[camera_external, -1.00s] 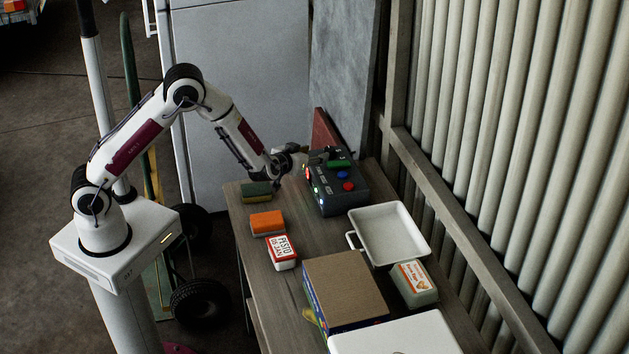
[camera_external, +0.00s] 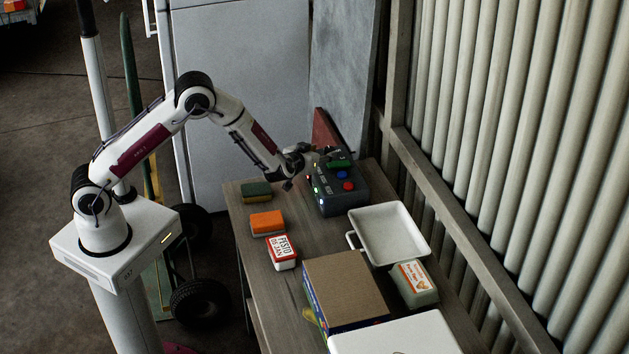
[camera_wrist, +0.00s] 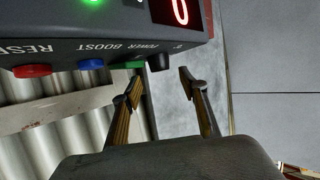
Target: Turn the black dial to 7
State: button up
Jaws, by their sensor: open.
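The dark control box (camera_external: 338,192) stands at the far end of the table. In the wrist view the box (camera_wrist: 90,45) appears upside down, with a lit red 0 on its display (camera_wrist: 180,11). The small black dial (camera_wrist: 159,61) sticks out from the box's edge beside the green button (camera_wrist: 128,66). My gripper (camera_wrist: 160,77) is open, with one finger on each side of the dial in that view; I cannot tell whether either touches it. In the external view my gripper (camera_external: 308,159) is at the box's far left corner and hides part of it.
Red (camera_wrist: 32,71) and blue (camera_wrist: 90,65) buttons sit beside the green one. A red wedge (camera_external: 324,132) stands behind the box.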

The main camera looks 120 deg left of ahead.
aim_at(328, 151)
jog(key=shift+x, duration=3.4)
jog(key=c, duration=1.1)
